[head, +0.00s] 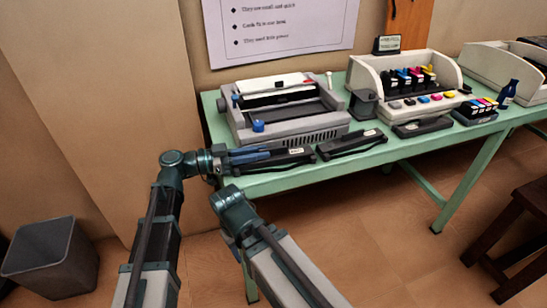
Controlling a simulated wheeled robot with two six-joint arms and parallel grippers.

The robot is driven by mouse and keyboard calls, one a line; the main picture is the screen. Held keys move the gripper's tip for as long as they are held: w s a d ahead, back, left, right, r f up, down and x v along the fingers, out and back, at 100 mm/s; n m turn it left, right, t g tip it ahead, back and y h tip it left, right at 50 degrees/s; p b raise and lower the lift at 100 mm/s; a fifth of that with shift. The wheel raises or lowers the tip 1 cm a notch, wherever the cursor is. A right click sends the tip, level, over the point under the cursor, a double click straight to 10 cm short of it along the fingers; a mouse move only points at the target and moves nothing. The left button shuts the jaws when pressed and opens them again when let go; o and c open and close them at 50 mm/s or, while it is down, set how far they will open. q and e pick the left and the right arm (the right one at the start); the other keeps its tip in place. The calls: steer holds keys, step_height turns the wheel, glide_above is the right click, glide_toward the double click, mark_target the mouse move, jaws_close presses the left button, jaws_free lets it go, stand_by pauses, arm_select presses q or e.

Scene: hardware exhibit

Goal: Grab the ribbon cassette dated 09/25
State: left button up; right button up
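Two long black ribbon cassettes lie along the front edge of the green table. The left cassette (290,158) has a small pale label near its right end. The right cassette (352,143) also has a pale label. The dates are too small to read. My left gripper (254,155) reaches in from the left, low over the table edge. Its bluish fingers overlap the left end of the left cassette. I cannot tell whether they touch or grip it.
A grey printer (285,108) stands behind the cassettes on the green table (270,184). To the right are a white ink display (362,76), several colour cartridges and a blue bottle (508,93). A grey bin (50,255) stands at lower left, a dark stool (520,225) at right.

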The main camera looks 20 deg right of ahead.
arm_select(q)
steer(key=shift+d, duration=0.35)
jaws_close()
steer(key=shift+r, duration=0.1)
